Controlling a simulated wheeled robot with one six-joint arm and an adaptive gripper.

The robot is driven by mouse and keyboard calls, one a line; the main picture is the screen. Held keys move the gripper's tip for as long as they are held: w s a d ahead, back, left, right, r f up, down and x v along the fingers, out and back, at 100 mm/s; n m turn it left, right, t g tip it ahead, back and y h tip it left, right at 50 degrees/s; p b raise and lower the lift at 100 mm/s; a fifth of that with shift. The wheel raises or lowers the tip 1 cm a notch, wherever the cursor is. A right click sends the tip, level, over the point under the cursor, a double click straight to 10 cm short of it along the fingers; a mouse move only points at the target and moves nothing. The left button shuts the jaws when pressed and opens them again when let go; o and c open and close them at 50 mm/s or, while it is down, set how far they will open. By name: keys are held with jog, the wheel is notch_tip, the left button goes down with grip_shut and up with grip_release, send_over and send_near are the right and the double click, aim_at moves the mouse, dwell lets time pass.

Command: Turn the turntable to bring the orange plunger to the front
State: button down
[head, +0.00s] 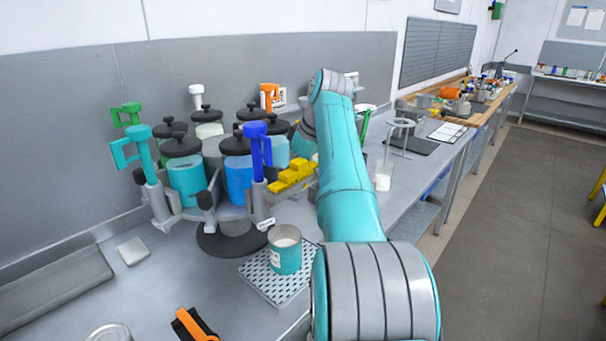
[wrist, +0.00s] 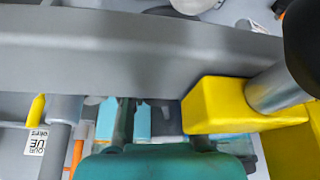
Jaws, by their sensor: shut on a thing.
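The turntable (head: 236,240) stands on the bench at left, carrying several lidded jars and coloured plungers around it. The orange plunger (head: 268,92) is at the back, partly hidden by the jars. The blue plunger (head: 256,148) and the teal plunger (head: 135,150) are on the near side, the green one (head: 127,113) at left, the white one (head: 196,95) at the back. A yellow handle (head: 290,176) is at the near right; it also shows in the wrist view (wrist: 225,105). My gripper (head: 306,128) is down at the turntable's right side, its fingertips hidden. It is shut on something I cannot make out.
A teal cup (head: 285,252) stands on a perforated plate (head: 257,280) in front of the turntable. An orange-and-black tool (head: 190,326) lies at the near edge. A ring stand (head: 402,135) is to the right of my arm. A wall panel closes off the back.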

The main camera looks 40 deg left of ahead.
jog(key=c, duration=0.8)
grip_release()
jog(key=shift+c, duration=0.2)
jog(key=shift+r, duration=0.1)
jog(key=v, duration=1.1)
jog(key=shift+r, duration=0.4)
jog(key=shift+d, duration=0.15)
